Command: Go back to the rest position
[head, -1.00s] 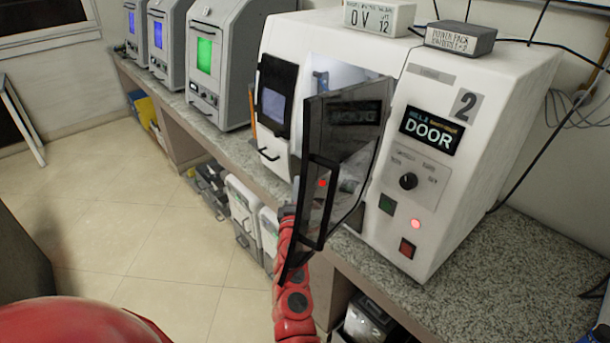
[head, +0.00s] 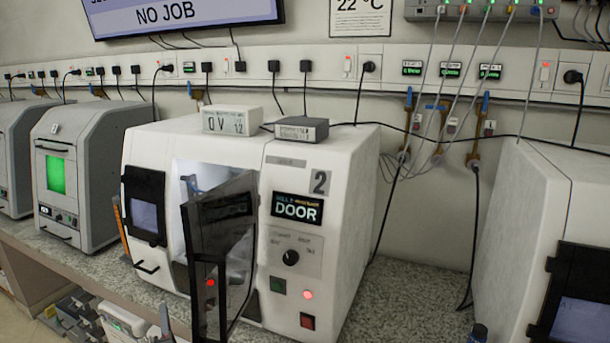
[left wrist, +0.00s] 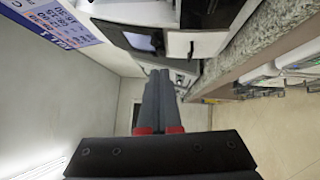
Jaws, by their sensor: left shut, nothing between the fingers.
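My left gripper (left wrist: 159,75) shows in the left wrist view with its two dark fingers together and nothing between them. In the head view a small dark part of it (head: 165,319) shows at the lower edge, left of and below the open door; most of that arm is out of the picture. Its fingers point along the bench side, with the machine fronts above and the floor beside. My right gripper is not clearly seen in either view.
The white machine marked 2 (head: 340,225) stands on the granite bench (head: 400,290). Its dark glass door (head: 222,260) is swung open toward me. Another machine (head: 560,200) stands at right, and grey machines (head: 85,165) at left. Grey boxes (head: 120,322) lie below the bench.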

